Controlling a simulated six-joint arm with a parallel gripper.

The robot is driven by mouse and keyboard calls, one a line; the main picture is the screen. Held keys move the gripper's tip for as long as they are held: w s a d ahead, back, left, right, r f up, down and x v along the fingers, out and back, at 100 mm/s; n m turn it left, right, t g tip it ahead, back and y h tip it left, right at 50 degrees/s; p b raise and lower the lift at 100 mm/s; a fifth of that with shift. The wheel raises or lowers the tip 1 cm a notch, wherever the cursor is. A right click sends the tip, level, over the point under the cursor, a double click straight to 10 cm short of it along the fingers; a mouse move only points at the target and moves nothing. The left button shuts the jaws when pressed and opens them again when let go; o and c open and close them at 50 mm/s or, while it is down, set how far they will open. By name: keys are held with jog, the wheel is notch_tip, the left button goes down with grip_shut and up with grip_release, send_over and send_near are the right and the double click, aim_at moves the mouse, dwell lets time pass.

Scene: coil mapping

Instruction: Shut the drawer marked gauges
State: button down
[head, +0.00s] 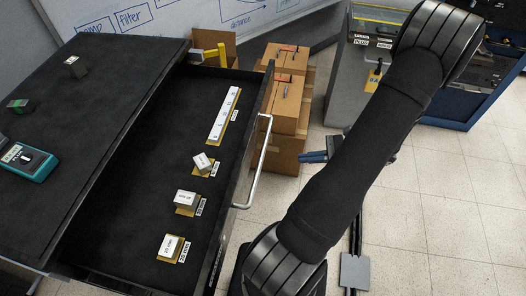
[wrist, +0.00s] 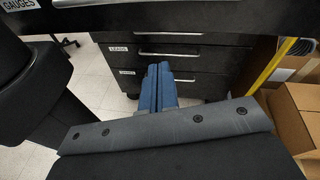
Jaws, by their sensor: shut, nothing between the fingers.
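A black drawer (head: 140,190) stands pulled out of the dark cabinet in the head view, with a silver bar handle (head: 262,160) on its front. The wrist view shows a GAUGES label (wrist: 18,4) on the black front at top left. My gripper (head: 312,157) has blue fingers and is right of the handle, apart from it, partly hidden behind my arm. In the wrist view my gripper (wrist: 158,72) is shut and empty, its fingers together, pointing toward the lower drawers.
The open drawer holds a white strip (head: 224,115) and several small blocks. Two lower drawers, the upper one labelled LEADS (wrist: 118,48), appear shut. Cardboard boxes (head: 288,90) stand beyond the drawer front. Tools lie on the cabinet top (head: 60,120).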

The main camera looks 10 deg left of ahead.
aim_at(207, 148)
jog(key=a+m+t+y, duration=0.1)
jog(key=a, duration=0.3)
jog(key=s+a+m+t, duration=0.1)
jog(key=a, duration=0.3)
jog(key=a+r+m+y, duration=0.1)
jog(key=a+m, duration=0.1)
jog(key=a, duration=0.3)
jog(key=shift+s+t+y, duration=0.25)
jog(key=shift+t+y, duration=0.05)
jog(key=shift+t, duration=0.1)
jog(key=a, duration=3.1)
jog(key=shift+a, duration=0.5)
jog(key=shift+a+r, duration=0.1)
jog(key=d, duration=1.4)
jog(key=shift+d, duration=0.35)
